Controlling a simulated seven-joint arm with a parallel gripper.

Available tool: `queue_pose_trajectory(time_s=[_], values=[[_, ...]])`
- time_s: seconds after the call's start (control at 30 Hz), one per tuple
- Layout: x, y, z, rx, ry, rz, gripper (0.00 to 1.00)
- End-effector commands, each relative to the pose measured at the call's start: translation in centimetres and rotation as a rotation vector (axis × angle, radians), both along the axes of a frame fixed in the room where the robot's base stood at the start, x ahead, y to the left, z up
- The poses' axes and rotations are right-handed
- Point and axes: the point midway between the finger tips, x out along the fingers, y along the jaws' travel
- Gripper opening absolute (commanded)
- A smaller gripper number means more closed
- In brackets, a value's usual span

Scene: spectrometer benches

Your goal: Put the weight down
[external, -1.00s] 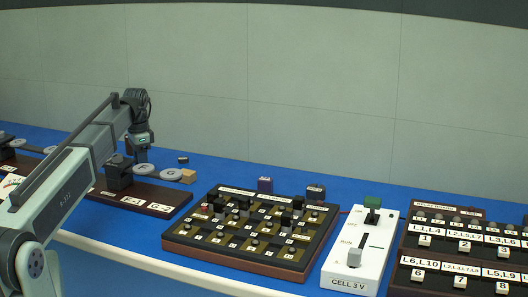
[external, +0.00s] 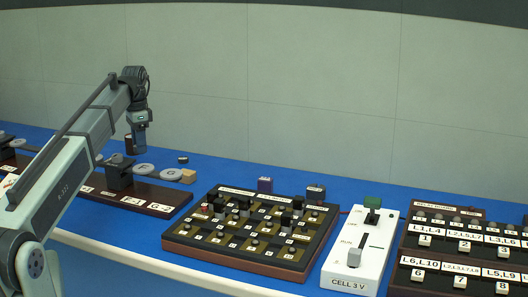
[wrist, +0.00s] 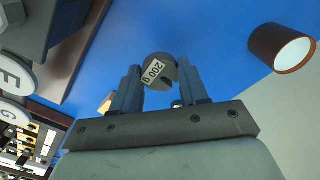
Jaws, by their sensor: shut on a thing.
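The weight (wrist: 154,68), a grey round piece with a white "200 g" label, sits between the fingertips of my gripper (wrist: 160,82) in the wrist view. The fingers are shut on it from both sides. In the external view my gripper (external: 139,151) points down behind the left balance board, near the lettered discs. The weight cannot be made out clearly there. The blue bench top (external: 230,172) shows beyond the weight in the wrist view; its exact height above the bench is hard to tell.
A brown cylinder (wrist: 275,45) with a pale end stands beside my gripper. Lettered discs (external: 145,169) on a dark board, a tan block (external: 188,176) and a small dark piece (external: 183,160) are close by. A plug board (external: 250,228) is farther right.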

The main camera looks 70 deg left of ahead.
Motion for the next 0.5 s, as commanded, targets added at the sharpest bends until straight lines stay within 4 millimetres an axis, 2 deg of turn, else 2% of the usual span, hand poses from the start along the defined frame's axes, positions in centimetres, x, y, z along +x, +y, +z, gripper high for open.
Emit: queue_pose_trajectory(time_s=[0.1,0.27,0.37,0.5], values=[[0.0,0.1,1.7,0.001,0.000,0.000,0.06],[0.4,-0.2,2.9,0.001,0.000,-0.006,0.06],[1.4,-0.9,3.2,0.000,0.000,-0.023,0.06],[4.3,-2.9,3.1,-0.003,0.002,-0.072,0.06]])
